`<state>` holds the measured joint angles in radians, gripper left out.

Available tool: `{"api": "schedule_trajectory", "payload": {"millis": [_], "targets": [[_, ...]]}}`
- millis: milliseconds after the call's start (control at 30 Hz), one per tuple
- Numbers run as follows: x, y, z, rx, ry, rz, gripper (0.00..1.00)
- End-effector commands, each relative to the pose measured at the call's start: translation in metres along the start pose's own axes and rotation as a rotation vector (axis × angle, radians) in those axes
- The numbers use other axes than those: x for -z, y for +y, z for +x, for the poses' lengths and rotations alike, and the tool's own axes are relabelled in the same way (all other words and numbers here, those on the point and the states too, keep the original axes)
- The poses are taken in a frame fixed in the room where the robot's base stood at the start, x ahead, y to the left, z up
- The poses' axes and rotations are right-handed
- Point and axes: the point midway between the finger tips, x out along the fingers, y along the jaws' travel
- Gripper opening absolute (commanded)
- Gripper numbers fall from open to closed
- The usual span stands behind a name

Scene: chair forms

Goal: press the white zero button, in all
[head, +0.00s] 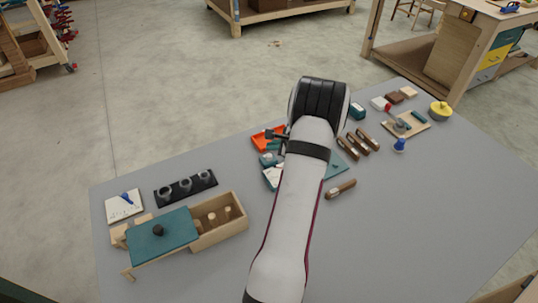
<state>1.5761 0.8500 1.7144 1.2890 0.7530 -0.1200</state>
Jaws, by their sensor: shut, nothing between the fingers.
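I cannot make out a white zero button at this size. A teal item (268,159) with a pale part in front of it (272,177) stands by the orange tray, partly hidden behind my arm; I cannot tell whether it carries a button. My gripper (271,134) shows only as a small dark piece left of my wrist, over the orange tray (262,144). It is shut and holds nothing. Whether it touches anything below is not clear.
A wooden box with teal top (175,236), black ring holder (173,194) and white board (117,213) lie left. Wooden-handled tools (358,143), a blue knob (400,144) and a yellow round item (440,112) lie right. The grey table (420,230) is clear at the front right.

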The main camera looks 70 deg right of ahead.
Motion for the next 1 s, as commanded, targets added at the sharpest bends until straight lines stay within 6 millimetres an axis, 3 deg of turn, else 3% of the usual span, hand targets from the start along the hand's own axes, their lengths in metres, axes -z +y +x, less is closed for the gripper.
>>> {"api": "schedule_trajectory", "payload": {"millis": [400, 1000], "targets": [[-0.020, -0.020, -0.028, 0.001, 0.000, 0.000, 0.00], [-0.021, -0.021, -0.029, 0.000, 0.000, 0.000, 0.00]]}}
